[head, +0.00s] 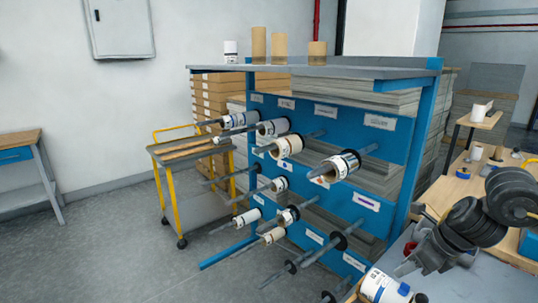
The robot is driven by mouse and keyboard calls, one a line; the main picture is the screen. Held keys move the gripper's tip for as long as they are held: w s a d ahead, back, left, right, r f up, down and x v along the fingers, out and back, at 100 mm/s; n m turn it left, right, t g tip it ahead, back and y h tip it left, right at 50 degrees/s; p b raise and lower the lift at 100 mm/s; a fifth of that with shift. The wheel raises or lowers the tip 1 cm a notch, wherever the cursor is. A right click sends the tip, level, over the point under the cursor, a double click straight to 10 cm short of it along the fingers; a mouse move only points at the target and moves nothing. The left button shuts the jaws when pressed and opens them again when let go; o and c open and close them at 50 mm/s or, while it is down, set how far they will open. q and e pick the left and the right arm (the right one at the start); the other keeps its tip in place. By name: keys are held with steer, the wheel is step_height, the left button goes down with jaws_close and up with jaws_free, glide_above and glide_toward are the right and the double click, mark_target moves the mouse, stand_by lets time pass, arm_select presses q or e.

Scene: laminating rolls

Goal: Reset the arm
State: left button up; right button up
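My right arm comes in from the right edge. Its dark grey gripper (408,252) is low at the right, above a light work surface. The gap between its fingers is too small to make out, and I see nothing clearly held in it. A white roll with blue markings and a blue end (385,288) lies just below and left of the gripper, apparently apart from it. My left gripper is out of view.
A blue rack (400,190) with several rolls on horizontal rods stands in the middle. Several rolls stand on its top shelf (350,71). A yellow-framed cart (180,150) is left of it. A wooden table (455,188) is at the right. The floor at left is clear.

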steer(key=a+f+m+t+y, duration=0.1)
steer(key=a+f+m+y, duration=0.2)
steer(key=a, duration=0.6)
steer(key=a+f+m+t+y, duration=0.1)
steer(key=a+f+m+t, duration=0.2)
steer(key=a, duration=0.5)
steer(key=a+f+m+y, duration=0.25)
steer(key=a+m, duration=0.25)
steer(key=a, duration=0.4)
steer(key=s+d+f+m+g+h, duration=0.25)
steer(key=s+d+f+m, duration=0.3)
steer(key=s+m, duration=0.4)
steer(key=s+d+f+m+g+h, duration=0.1)
steer(key=s+d+f+m+h, duration=0.3)
steer(key=s+f+m, duration=0.55)
steer(key=s+d+f+m+g+h, duration=0.2)
steer(key=s+d+f+m+h, duration=0.15)
steer(key=s+m, duration=0.55)
step_height(320, 180, down, 25)
steer(key=w+m, duration=0.1)
steer(key=m, duration=0.1)
steer(key=s+d+f+g, duration=0.1)
steer(key=s+d+f, duration=0.1)
steer(key=s+f, duration=0.6)
steer(key=s+d+f+g, duration=0.1)
steer(key=s+f, duration=0.7)
steer(key=shift+d+n, duration=0.3)
steer(key=shift+d, duration=0.05)
